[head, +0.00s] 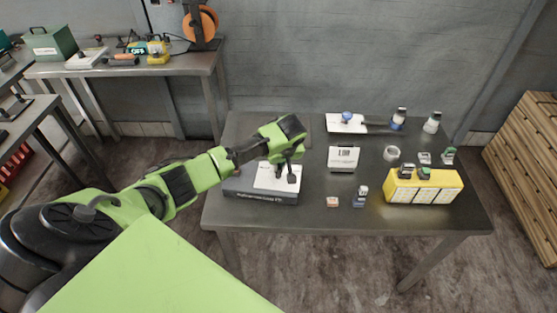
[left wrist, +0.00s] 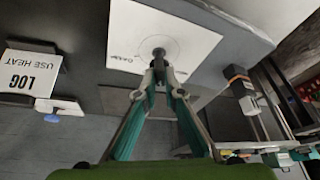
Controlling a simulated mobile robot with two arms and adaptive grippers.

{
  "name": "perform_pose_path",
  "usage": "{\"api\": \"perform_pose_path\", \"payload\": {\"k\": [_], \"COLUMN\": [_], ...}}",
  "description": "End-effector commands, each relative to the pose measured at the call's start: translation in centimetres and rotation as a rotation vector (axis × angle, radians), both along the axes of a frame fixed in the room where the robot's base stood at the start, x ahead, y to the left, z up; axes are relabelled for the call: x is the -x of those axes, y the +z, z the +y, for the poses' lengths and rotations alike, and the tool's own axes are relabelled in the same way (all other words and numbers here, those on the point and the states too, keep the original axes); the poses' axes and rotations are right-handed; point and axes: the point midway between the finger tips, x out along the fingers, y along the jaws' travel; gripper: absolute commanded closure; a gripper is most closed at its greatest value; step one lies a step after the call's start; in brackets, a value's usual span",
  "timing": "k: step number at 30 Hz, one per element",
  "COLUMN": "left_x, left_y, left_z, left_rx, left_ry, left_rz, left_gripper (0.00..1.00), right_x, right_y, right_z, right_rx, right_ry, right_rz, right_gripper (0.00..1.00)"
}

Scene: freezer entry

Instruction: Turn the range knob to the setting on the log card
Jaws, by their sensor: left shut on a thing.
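The dark instrument box (head: 262,197) with a white top panel lies at the table's left side. In the left wrist view its panel (left wrist: 195,45) shows a round dial with a small knob (left wrist: 158,52) at its middle. My left gripper (head: 281,172) reaches down over the panel; in the left wrist view its fingertips (left wrist: 159,66) are closed on the knob. The knob's pointer and most dial marks are too small or hidden to read. The white log card (head: 343,158) stands right of the box; in the left wrist view the card (left wrist: 33,75) reads "LOG" and "USE HEAT". My right gripper is not in view.
A yellow case (head: 424,192) with small items on top stands at the table's right. A white tray (head: 346,123), bottles and a small cup (head: 391,154) stand behind. Small blocks lie near the front edge. A back bench (head: 180,68) and wooden crates (head: 530,140) flank the table.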

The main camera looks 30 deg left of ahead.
Motion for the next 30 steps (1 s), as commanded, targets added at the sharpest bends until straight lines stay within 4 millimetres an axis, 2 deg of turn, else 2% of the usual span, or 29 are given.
{"api": "perform_pose_path", "payload": {"k": [1, 6, 15, 30], "left_x": [-0.02, -0.10, -0.27, -0.44], "left_y": [0.22, 0.09, -0.08, 0.03], "left_z": [-0.33, -0.35, -0.31, -0.14], "left_rx": [0.006, 0.006, 0.003, 0.001], "left_ry": [0.046, 0.206, 0.448, 0.628], "left_rz": [0.003, 0.004, 0.002, -0.002], "left_gripper": [1.00, 1.00, 1.00, 1.00], "right_x": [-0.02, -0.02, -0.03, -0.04], "right_y": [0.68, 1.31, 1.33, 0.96], "right_z": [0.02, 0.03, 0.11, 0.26], "right_rx": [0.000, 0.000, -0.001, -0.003], "right_ry": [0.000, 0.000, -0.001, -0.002], "right_rz": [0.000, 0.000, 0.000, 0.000], "right_gripper": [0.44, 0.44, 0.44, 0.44]}}
